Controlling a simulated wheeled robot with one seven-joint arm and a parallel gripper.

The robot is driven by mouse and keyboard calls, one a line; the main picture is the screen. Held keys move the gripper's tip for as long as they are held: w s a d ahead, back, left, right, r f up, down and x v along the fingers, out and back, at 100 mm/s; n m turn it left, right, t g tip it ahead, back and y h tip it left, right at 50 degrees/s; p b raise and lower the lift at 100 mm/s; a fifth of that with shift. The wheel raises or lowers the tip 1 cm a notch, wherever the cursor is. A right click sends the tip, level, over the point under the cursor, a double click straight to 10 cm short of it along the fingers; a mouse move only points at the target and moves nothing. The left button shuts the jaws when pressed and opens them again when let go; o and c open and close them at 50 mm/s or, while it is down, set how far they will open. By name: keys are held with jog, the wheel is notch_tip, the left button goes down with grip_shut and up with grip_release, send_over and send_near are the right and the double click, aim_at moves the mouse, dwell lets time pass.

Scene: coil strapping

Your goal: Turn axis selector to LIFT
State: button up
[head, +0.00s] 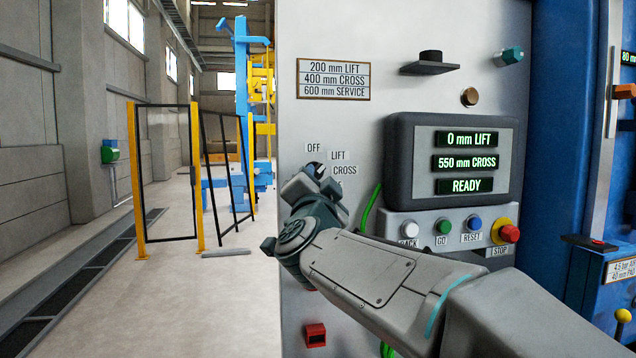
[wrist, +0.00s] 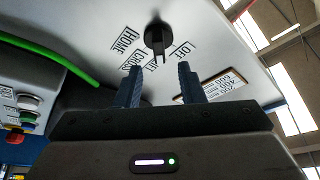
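The axis selector (wrist: 157,36) is a dark round knob on the pale panel, near the top middle of the wrist view. Labels OFF, LIFT, CROSS and HOME are around it; its exact setting is hard to tell. My gripper (wrist: 160,68) is open, with two dark fingers apart and the knob beyond and between their tips. I see no contact. In the head view my gripper (head: 317,180) is in front of the selector, hiding most of it and the HOME label. The OFF, LIFT and CROSS labels show there.
The display (head: 455,160) reads 0 mm LIFT, 550 mm CROSS, READY. Below it are several push buttons and a red STOP button (head: 505,232). A green cable (head: 370,208) hangs right of the selector. Open floor and fence panels (head: 165,175) lie left of the cabinet.

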jog(key=b+v, duration=0.2)
jog(key=v, duration=0.7)
jog(key=s+d+f+n+g+y, duration=0.2)
jog(key=f+n+g, duration=0.2)
jog(key=f, duration=0.6)
jog(key=s+d+f+n+g+y, duration=0.25)
jog(key=f+n+g, duration=0.2)
jog(key=f, duration=0.55)
jog(key=s+d+f+g+h, duration=0.4)
jog(key=s+d+f+g, duration=0.5)
jog(key=s+d+f, duration=0.4)
jog(key=s+f+n, duration=0.1)
jog(key=s+f, duration=0.2)
jog(key=f, duration=0.2)
jog(key=shift+s+d+f, duration=0.15)
jog(key=shift+d+f, duration=0.05)
jog(key=shift+f, duration=0.05)
